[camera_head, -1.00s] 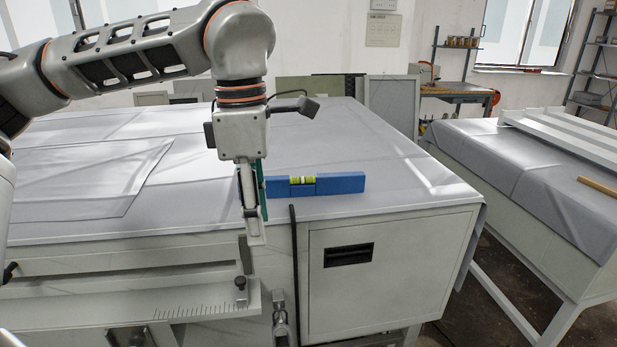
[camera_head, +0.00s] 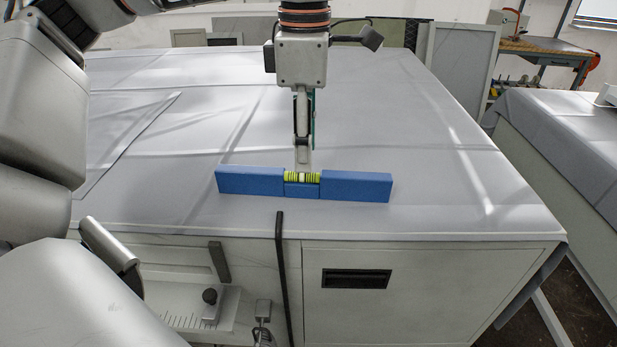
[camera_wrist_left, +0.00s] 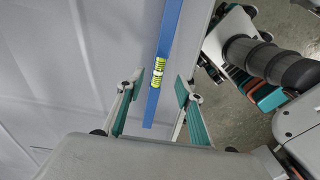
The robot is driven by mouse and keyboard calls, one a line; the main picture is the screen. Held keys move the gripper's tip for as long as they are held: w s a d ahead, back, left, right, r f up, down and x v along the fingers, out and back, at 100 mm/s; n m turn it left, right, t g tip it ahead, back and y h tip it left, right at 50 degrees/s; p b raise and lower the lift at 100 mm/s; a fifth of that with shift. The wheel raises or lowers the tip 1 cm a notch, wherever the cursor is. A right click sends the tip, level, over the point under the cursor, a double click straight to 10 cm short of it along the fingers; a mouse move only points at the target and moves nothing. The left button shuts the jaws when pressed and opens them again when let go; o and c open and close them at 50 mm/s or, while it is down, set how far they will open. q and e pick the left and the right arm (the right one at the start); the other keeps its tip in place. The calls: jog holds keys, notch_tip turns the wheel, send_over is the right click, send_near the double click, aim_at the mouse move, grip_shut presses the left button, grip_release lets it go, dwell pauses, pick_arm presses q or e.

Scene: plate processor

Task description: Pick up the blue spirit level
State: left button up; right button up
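The blue spirit level (camera_head: 355,186) lies near the front edge of the grey-covered table, long side to the front, with a yellow-green vial at its middle. My left gripper (camera_head: 303,165) points down just behind the level's middle in the head view. In the left wrist view the level (camera_wrist_left: 167,35) runs down the picture toward the space between the two fingers. The left gripper's teal-padded fingers (camera_wrist_left: 158,90) are wide apart, with nothing held between them. The head view shows the fingers edge-on, so their height above the cloth is unclear. My right gripper is not seen.
The covered table (camera_head: 400,130) is mostly clear, with a folded cloth edge at left. A cabinet front with a black handle (camera_head: 357,279) and a dark upright bar (camera_head: 281,270) stand below the front edge. Another covered table (camera_head: 570,130) is at right.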

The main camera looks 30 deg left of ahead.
aim_at(302, 174)
pick_arm(q)
jog(key=shift+s+f, duration=0.15)
jog(key=shift+f, duration=0.4)
jog(key=f, duration=0.5)
jog(key=shift+a+b, duration=0.3)
grip_shut()
